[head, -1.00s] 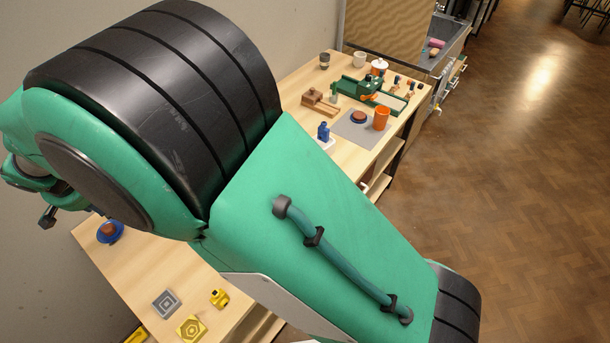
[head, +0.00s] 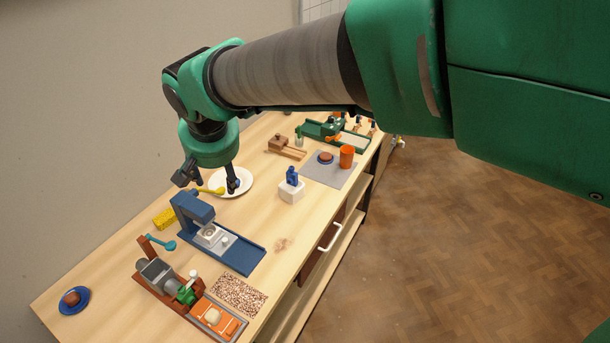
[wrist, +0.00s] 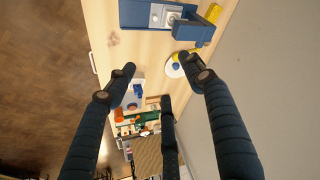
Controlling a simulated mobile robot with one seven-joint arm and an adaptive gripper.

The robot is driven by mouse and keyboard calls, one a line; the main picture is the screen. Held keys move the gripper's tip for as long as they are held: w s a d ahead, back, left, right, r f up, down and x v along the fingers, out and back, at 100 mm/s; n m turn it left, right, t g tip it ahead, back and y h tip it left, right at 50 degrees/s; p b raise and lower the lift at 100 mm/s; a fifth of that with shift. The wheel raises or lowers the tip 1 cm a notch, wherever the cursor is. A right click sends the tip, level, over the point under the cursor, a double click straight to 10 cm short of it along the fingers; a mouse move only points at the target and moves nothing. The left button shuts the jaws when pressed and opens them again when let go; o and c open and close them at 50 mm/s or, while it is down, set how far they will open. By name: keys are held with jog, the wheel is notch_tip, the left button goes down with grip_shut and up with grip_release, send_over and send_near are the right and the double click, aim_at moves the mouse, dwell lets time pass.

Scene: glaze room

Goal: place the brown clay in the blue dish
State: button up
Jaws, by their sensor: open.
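A reddish-brown lump, which looks like the brown clay (head: 71,298), sits in a small blue dish (head: 84,306) at the near left end of the bench. My gripper (head: 212,187) is open, with its fingers spread and nothing between them. In the head view it is above the bench, in front of a white plate (head: 243,190) and well to the right of the blue dish. In the wrist view my open gripper (wrist: 160,78) shows dark fingers. The blue dish and the lump do not show there.
A blue press (head: 193,212) and a rust-coloured machine (head: 155,272) stand between my gripper and the dish. A white block with a blue item (head: 291,190) is to the right. A grey mat (head: 318,175) carries another brown round piece (head: 326,157) and an orange cup (head: 346,156).

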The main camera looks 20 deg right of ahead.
jog(key=s+d+r, duration=0.1)
jog(key=s+d, duration=0.4)
jog(key=d, duration=0.2)
jog(key=s+d+r, duration=0.1)
jog(key=s+d, duration=0.3)
jog(key=d, duration=0.4)
jog(key=s+d+f+m+h, duration=0.1)
jog(key=s+d+f, duration=0.1)
jog(key=s+d, duration=0.8)
jog(key=shift+s+f+t, duration=0.25)
jog(key=shift+s+t, duration=0.15)
jog(key=shift+s, duration=1.4)
